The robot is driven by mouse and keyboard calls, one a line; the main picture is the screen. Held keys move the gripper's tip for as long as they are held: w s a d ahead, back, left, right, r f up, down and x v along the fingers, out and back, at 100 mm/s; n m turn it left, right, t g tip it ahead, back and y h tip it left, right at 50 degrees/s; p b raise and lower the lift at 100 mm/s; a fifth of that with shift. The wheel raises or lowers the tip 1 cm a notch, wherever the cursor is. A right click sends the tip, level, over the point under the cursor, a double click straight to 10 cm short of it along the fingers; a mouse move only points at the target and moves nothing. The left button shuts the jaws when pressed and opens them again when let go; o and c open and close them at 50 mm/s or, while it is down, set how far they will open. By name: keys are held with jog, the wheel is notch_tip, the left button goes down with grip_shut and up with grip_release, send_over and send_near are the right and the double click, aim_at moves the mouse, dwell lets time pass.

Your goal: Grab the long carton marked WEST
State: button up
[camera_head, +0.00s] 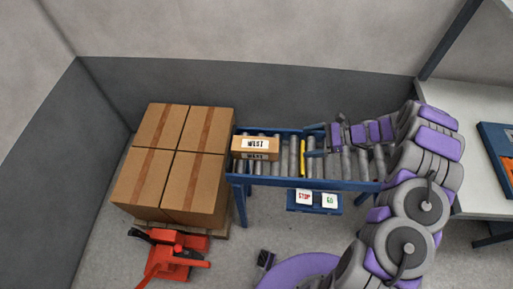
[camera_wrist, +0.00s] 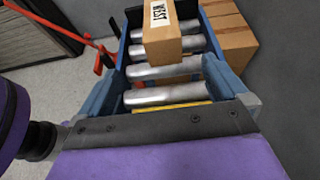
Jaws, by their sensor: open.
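The long carton marked WEST (camera_head: 255,153) is a brown box with a white label, lying across the rollers at the left end of the conveyor. In the wrist view the carton (camera_wrist: 162,48) is straight ahead at the top, with its narrow end towards me and its label partly cut off. My gripper (camera_head: 308,138) is over the middle of the conveyor, to the right of the carton and apart from it. In the wrist view my gripper (camera_wrist: 165,68) is open and empty, with bare rollers between it and the carton.
The blue-framed roller conveyor (camera_head: 285,182) has a yellow strip (camera_head: 302,158) across it. Large brown boxes (camera_head: 175,160) stand stacked on a pallet at its left end. A red pallet jack (camera_head: 175,262) is in front. STOP and GO signs (camera_head: 316,199) hang below the front rail. A wall is behind.

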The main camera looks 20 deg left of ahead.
aim_at(278, 144)
jog(key=b+x, duration=0.1)
jog(key=x, duration=0.5)
jog(key=b+x, duration=0.1)
jog(key=x, duration=0.6)
jog(key=shift+w+f, duration=0.2)
jog(key=shift+w, duration=0.05)
jog(key=shift+s+a+f+b, duration=0.3)
jog(key=shift+a+f+b, duration=0.25)
jog(key=shift+a+f, duration=0.25)
jog(key=shift+x, duration=1.15)
jog(key=shift+a+r, duration=0.1)
jog(key=shift+c, duration=1.2)
jog(key=shift+w+d, duration=0.1)
jog(key=shift+d, duration=0.15)
jog(key=c, duration=0.5)
jog(key=shift+a, duration=0.15)
jog(key=c, duration=0.5)
jog(key=shift+r, duration=0.1)
